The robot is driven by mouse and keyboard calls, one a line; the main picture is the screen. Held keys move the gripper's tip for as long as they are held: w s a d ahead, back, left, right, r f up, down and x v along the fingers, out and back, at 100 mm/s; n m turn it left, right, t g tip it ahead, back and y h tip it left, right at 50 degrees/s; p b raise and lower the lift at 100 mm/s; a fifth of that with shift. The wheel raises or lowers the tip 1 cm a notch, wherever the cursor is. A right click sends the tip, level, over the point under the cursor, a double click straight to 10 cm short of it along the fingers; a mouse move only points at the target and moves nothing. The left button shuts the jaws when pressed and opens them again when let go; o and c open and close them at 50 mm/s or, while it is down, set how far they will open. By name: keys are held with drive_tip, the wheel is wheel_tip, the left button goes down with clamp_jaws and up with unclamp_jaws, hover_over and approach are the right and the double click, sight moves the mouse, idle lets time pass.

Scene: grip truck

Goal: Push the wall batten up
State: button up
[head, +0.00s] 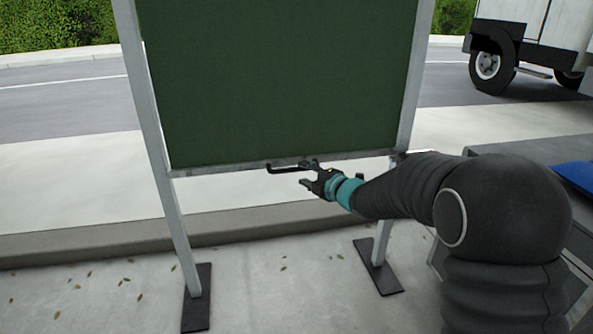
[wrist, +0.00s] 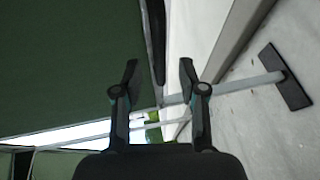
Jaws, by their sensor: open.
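A dark green panel (head: 280,80) stands upright in a grey frame, and a thin grey bar (head: 225,162) runs along its lower edge. I cannot tell for certain which part is the wall batten. A black bent handle (head: 284,169) sits at the middle of that bar. My gripper (head: 306,174) is open at the right end of the handle, just under the panel's lower edge. In the wrist view the green panel (wrist: 60,70) fills the left, and a dark strip lies between my open fingers (wrist: 158,72). I cannot tell whether they touch it.
The frame's legs stand on flat black feet (head: 196,300) and (head: 378,267). A low kerb (head: 110,250) runs behind them. A grey box-like surface with a blue item (head: 577,176) is at the right. A truck (head: 530,40) stands on the road behind.

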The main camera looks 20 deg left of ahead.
sight(298, 170)
drive_tip(key=shift+x, duration=2.6)
clamp_jaws()
